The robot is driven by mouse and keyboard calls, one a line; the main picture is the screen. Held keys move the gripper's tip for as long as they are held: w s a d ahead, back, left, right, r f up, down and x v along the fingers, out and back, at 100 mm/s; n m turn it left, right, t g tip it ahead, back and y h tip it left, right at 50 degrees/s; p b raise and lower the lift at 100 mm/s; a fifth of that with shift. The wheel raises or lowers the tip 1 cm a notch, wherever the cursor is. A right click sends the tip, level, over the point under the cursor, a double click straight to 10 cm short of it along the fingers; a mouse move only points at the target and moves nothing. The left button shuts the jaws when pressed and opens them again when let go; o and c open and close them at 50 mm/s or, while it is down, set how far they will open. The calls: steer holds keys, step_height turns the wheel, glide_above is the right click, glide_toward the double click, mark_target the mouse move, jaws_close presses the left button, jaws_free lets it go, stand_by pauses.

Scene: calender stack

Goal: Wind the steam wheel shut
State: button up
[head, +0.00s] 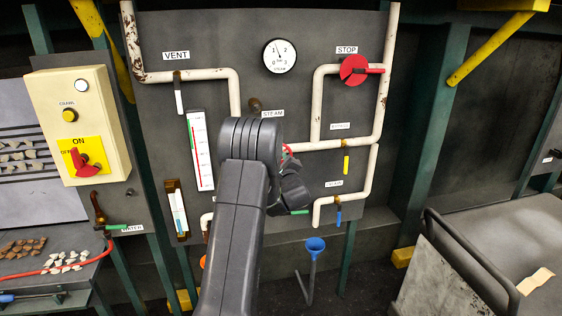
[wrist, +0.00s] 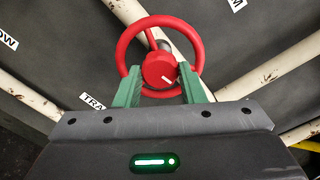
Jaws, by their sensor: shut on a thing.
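The red steam wheel (wrist: 124,42) fills the upper middle of the wrist view. It has a round rim, a spoke and a red hub (wrist: 160,70) with a white mark. My gripper (wrist: 160,67) has its green fingers on either side of the hub, lapping over the lower rim, and is shut on the wheel. In the head view only a sliver of red rim (head: 287,150) shows beside my arm, below the STEAM label (head: 272,113). My arm hides the rest of the wheel and the fingers there.
A gauge (head: 279,56) with its needle near the top sits above. A red STOP valve (head: 353,69) and cream pipes (head: 386,80) stand to the right. Small yellow (head: 346,165) and blue (head: 338,215) levers are below. A control box (head: 78,125) is at left, a cart (head: 490,240) at right.

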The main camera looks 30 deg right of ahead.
steer(key=shift+f+m, duration=0.15)
steer(key=shift+m, duration=0.85)
steer(key=o, duration=1)
steer(key=shift+p, duration=0.3)
steer(key=b+v, duration=0.4)
steer(key=v, duration=0.9)
steer(key=shift+s+a, duration=0.2)
steer(key=shift+s, duration=0.15)
